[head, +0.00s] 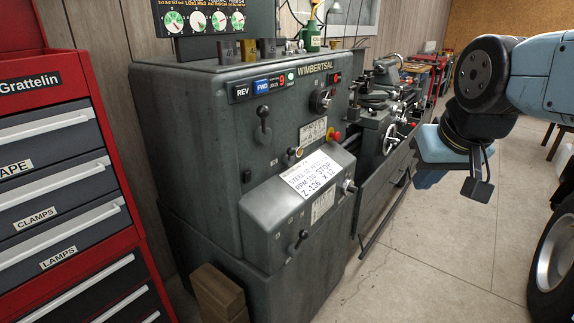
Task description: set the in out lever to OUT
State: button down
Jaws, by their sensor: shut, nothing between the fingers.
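The grey lathe headstock (230,150) marked WIMBERTSAL stands in the middle of the head view. Its front carries a black-knobbed lever (263,122) at upper left, a small lever (296,152) near the centre, and a lower lever (302,238) with a dark knob. The IN and OUT markings are too small to read, so I cannot tell which is the in out lever or how it is set. My gripper (431,178) hangs to the right of the headstock, well apart from all the levers, shut and empty.
A red tool cabinet (92,95) stands close at left. A white notice (318,174) is on the headstock front, with a red knob (336,137) above it. Wooden blocks (218,293) lie at its foot. A wheel (553,258) is at right. The concrete floor (440,260) between is clear.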

aim_at(288, 160)
jog(key=z, duration=1.2)
jog(key=k, duration=0.8)
jog(key=u, duration=0.65)
jog(key=i, duration=1)
